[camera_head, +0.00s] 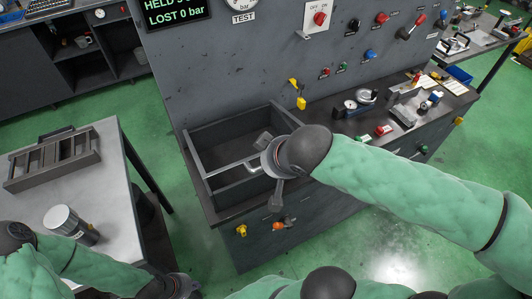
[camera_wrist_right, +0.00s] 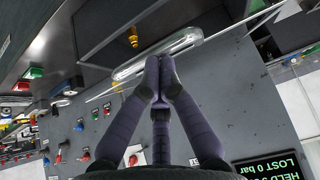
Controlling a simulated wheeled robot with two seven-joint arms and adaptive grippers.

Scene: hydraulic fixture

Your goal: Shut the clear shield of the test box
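The test box (camera_head: 198,130) is a dark grey tray-like box on the bench against the panel. The clear shield is hard to see; its pale edge (camera_head: 228,166) runs along the box's front, and how far open it stands I cannot tell. My right gripper (camera_head: 268,178) is at that front edge, partly hidden by its wrist. In the right wrist view my right gripper (camera_wrist_right: 158,64) has its fingertips together against a pale bar handle (camera_wrist_right: 186,41); I see no clear grip around it. My left gripper (camera_head: 178,288) is at the bottom edge, mostly cut off.
A grey table (camera_head: 112,200) at left holds a slatted tray (camera_head: 55,160) and a metal cylinder (camera_head: 70,224). Tools and coloured fittings lie on the bench right of the box. The upright panel (camera_head: 240,70) behind carries a gauge, valves and a display.

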